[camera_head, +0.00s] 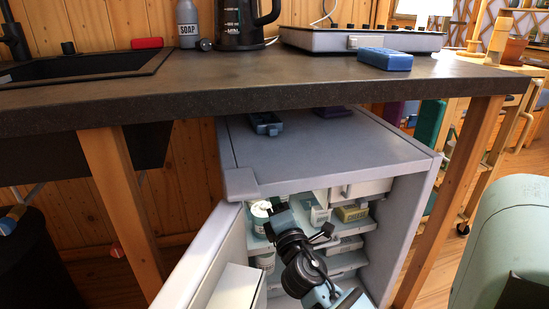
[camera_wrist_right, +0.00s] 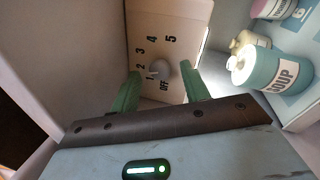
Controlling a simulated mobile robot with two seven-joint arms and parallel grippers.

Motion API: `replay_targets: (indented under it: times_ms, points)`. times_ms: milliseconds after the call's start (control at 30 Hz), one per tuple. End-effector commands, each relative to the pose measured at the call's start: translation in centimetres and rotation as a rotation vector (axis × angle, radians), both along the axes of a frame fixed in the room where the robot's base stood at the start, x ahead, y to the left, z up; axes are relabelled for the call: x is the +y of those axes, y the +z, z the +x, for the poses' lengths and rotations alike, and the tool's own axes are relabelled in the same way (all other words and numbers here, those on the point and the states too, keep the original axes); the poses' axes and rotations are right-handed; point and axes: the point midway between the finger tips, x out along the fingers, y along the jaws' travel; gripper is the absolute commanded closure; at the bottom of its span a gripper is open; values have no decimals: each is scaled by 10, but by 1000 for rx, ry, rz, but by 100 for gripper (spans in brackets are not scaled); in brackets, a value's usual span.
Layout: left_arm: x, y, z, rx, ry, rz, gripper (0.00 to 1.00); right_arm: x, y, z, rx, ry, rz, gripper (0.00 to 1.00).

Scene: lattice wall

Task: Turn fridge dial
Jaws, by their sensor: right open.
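The fridge (camera_head: 325,150) stands under the counter with its door (camera_head: 205,265) open. In the right wrist view, the grey round dial (camera_wrist_right: 158,68) sits on a pale panel (camera_wrist_right: 185,25) marked OFF and 1 to 5. I cannot tell which mark it points to. My right gripper (camera_wrist_right: 161,75) is open, its two green fingers on either side of the dial in the picture. I cannot tell whether they touch it. In the head view my right arm (camera_head: 300,262) reaches into the fridge opening, and the dial is not clearly visible there. My left gripper is not in view.
A soup can (camera_wrist_right: 272,68) stands on the shelf right of the dial. In the head view, a yellow-green box (camera_head: 351,213) sits on a fridge shelf. The counter (camera_head: 240,92) overhangs the fridge, and wooden legs (camera_head: 120,195) stand on both sides.

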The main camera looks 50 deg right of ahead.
Motion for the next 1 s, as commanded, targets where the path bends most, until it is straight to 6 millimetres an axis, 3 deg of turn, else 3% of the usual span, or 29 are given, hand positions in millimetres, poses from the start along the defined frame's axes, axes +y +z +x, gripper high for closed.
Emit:
replay_targets:
  times_ms: [300, 500, 1000]
  points:
    - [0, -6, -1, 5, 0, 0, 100, 29, -13, -38, 2, 0, 3, 54]
    - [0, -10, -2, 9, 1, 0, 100, 41, -17, -53, 1, -1, 1, 54]
    - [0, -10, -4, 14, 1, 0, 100, 42, -16, -55, -1, 0, 1, 54]
